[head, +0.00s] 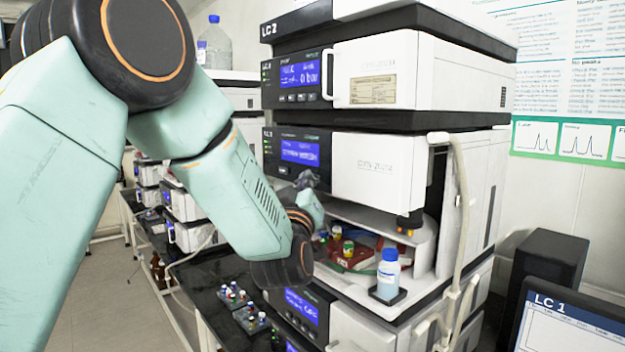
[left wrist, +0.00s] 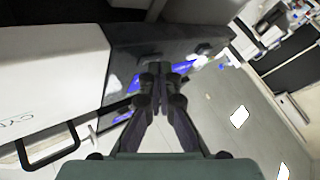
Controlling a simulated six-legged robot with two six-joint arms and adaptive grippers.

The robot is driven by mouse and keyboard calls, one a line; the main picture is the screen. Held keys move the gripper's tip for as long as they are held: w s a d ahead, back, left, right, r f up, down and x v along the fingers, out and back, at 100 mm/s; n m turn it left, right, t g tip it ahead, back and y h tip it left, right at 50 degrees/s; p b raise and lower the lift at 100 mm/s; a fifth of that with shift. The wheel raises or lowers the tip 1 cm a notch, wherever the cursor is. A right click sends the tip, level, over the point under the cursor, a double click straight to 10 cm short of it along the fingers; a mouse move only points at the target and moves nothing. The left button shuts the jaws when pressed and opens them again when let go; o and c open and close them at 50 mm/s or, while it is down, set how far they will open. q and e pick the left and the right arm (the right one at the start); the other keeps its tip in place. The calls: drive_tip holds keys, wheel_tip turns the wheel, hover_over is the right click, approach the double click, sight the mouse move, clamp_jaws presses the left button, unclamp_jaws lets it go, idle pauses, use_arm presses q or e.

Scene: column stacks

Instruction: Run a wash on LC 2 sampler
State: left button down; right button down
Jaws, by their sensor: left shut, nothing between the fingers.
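The LC 2 stack (head: 430,70) stands at the centre right, with its name on the top edge. Its sampler (head: 385,165) is the module with a lit blue display (head: 300,151) and an open compartment below holding vials (head: 348,248). My left gripper (head: 306,180) is shut and empty, its fingertips close to the panel under that display. My arm and gripper hide part of the panel, and I cannot tell whether the tips touch it. In the left wrist view the shut fingers (left wrist: 158,72) lie before the dark panel with a blue display (left wrist: 190,72).
A blue-capped bottle (head: 388,273) stands on a small holder at the compartment's front. Vial racks (head: 245,310) sit on the black bench at lower left. A pale tube (head: 462,210) runs down the stack's right side. An LC 1 monitor (head: 570,325) is at lower right.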

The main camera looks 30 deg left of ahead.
use_arm(q)
drive_tip(key=shift+s, duration=0.1)
drive_tip(key=shift+s+a+f, duration=0.1)
drive_tip(key=shift+s+a, duration=0.3)
drive_tip(key=shift+s, duration=0.3)
drive_tip(key=s, duration=0.1)
drive_tip(key=s+a, duration=0.1)
drive_tip(key=s, duration=0.2)
drive_tip(key=shift+s+a, duration=0.3)
drive_tip(key=shift+a, duration=0.1)
idle(0.8)
